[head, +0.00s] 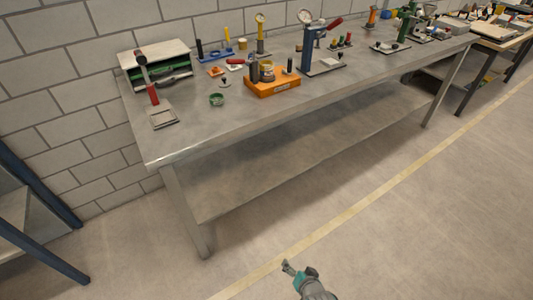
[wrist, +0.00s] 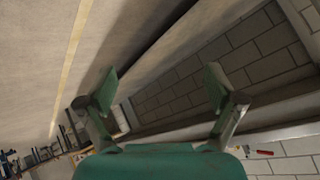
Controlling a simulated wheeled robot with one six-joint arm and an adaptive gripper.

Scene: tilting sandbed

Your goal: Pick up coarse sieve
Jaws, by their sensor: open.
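I cannot make out a coarse sieve for certain in either view. My gripper (head: 290,267) is low at the bottom of the head view, above the floor and apart from the workbench (head: 190,130). In the wrist view my gripper (wrist: 160,88) shows two green fingers spread wide apart with nothing between them. A small green ring-shaped item (head: 217,99) lies on the near left part of the bench top; its kind is too small to tell.
On the bench stand an orange block (head: 272,86) with small pots, a blue press (head: 308,52), a grey box (head: 155,62) and a red-handled tool (head: 150,90). A blue-framed rack (head: 40,250) is at left. The floor around the yellow line (head: 345,215) is clear.

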